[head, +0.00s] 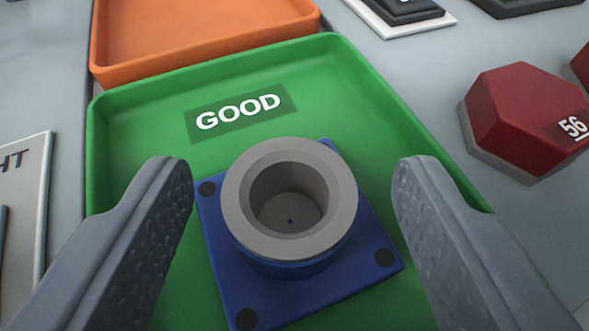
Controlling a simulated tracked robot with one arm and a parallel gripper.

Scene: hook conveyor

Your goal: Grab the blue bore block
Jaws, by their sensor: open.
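The blue bore block (292,298) sits in the green tray (352,88), below a label that reads GOOD. It has a flat square blue base with dark round spots at its corners. A grey ring with a deep round bore (338,222) stands on top, its opening facing up toward the camera. My gripper (292,185) is open, with one dark grey finger to the left of the block and the other to the right. Gaps show between both fingers and the ring, and nothing is held.
An orange tray (200,28) adjoins the green tray at the back. A red hexagonal block (510,105) marked 56 lies to the right on the grey surface. A pale plate (24,205) with cut-off lettering is at the left. Dark items (402,10) on a white plate are at the top right.

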